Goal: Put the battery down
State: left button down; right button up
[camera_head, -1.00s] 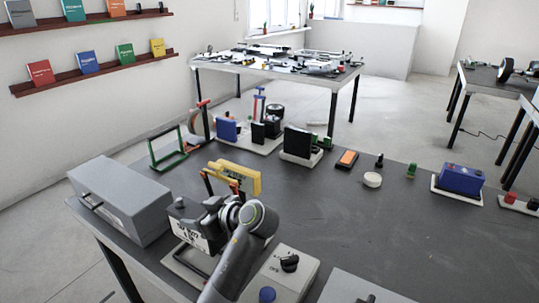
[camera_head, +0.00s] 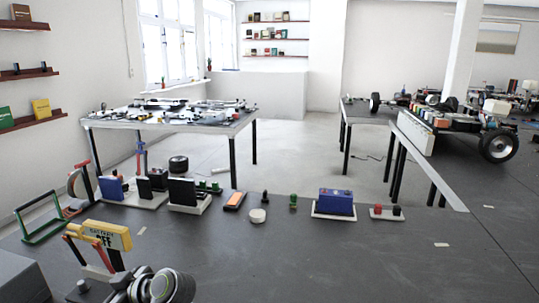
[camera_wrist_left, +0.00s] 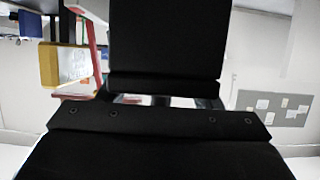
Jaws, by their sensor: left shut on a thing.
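My left arm (camera_head: 150,287) comes in at the bottom left of the head view, with its fingertips cut off or hidden. In the left wrist view a large plain black block (camera_wrist_left: 168,40), which appears to be the battery, fills the upper middle, directly in front of the dark gripper body (camera_wrist_left: 160,150). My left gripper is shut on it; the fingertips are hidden. I cannot tell whether the block touches anything below. A separate blue battery (camera_head: 336,202) stands on a white tray (camera_head: 334,217) near the table's far edge. My right gripper is not in view.
A green frame (camera_head: 40,218), black upright blocks (camera_head: 182,190), an orange device (camera_head: 234,201) and a white disc (camera_head: 257,216) line the far side. The dark tabletop (camera_head: 350,262) is clear at centre and right.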

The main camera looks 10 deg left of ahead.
pick_arm(q)
jog(key=d, duration=0.1)
jog(key=d+m+t, duration=0.1)
jog(key=w+d+r, duration=0.1)
jog(key=shift+d+m+t, duration=0.1)
jog(key=shift+m+t, duration=0.2)
jog(key=shift+t, duration=0.1)
jog(key=shift+w+d+m+t+h, duration=0.4)
jog(key=shift+w+m+t, duration=0.2)
jog(key=shift+m+t, duration=0.25)
jog(key=d+r+m+t+h, duration=0.4)
jog(key=d+r+m+h, duration=0.1)
jog(key=d, duration=0.4)
jog(key=w+d+r+m+t+h, duration=0.1)
jog(key=d+r+m+t+h, duration=0.4)
jog(key=d+r+m+h, duration=0.1)
jog(key=d+m+h, duration=0.1)
jog(key=d+m, duration=0.1)
jog(key=d, duration=0.1)
jog(key=shift+r+m+h, duration=0.3)
jog(key=shift+m, duration=0.05)
